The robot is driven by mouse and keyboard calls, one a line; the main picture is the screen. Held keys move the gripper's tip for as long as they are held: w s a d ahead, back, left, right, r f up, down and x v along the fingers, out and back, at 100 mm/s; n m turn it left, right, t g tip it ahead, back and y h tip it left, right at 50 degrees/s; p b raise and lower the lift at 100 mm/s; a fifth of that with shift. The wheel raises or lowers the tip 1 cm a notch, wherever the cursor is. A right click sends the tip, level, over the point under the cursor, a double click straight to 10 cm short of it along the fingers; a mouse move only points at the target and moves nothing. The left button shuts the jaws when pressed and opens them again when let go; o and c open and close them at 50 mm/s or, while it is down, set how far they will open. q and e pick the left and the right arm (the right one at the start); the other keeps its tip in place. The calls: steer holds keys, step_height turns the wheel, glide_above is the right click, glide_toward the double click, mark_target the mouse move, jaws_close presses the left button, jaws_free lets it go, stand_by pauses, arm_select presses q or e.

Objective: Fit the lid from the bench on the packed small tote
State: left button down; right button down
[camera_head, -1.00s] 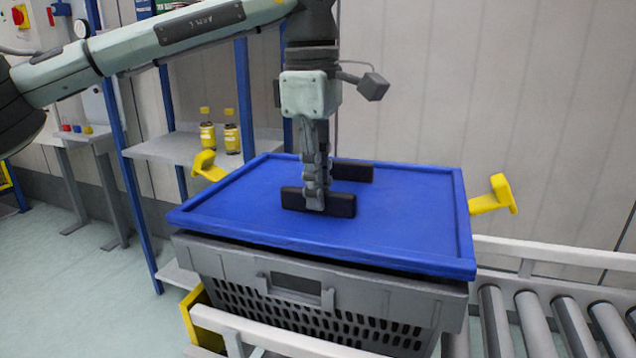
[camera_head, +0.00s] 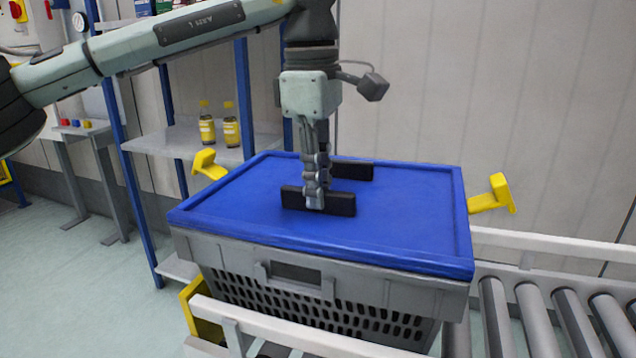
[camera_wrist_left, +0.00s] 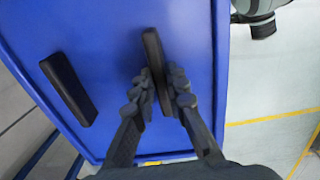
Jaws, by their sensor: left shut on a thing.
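The blue lid (camera_head: 400,215) lies over the top of the grey small tote (camera_head: 350,300). Its near edge sits close against the tote's rim, with little gap visible; the far edge of the rim is hidden. The lid has two black handles; the near one (camera_head: 342,203) is in my left gripper (camera_head: 314,205), which is shut on it from above. The far handle (camera_head: 352,171) is free. In the left wrist view the lid (camera_wrist_left: 110,25) fills the left side, with the gripper fingers (camera_wrist_left: 160,95) on either side of one handle. The tote's contents are hidden. My right gripper is not in view.
The tote stands on a roller conveyor (camera_head: 524,315) with pale side rails. Yellow brackets stand at the left (camera_head: 207,165) and right (camera_head: 492,195) of the lid. A blue-framed shelf behind holds two yellow-labelled bottles (camera_head: 230,130).

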arm_select(q)
steer(key=c, duration=1.5)
jaws_free()
steer(key=shift+o, duration=0.2)
step_height(320, 180, up, 12)
steer(key=shift+a, duration=0.25)
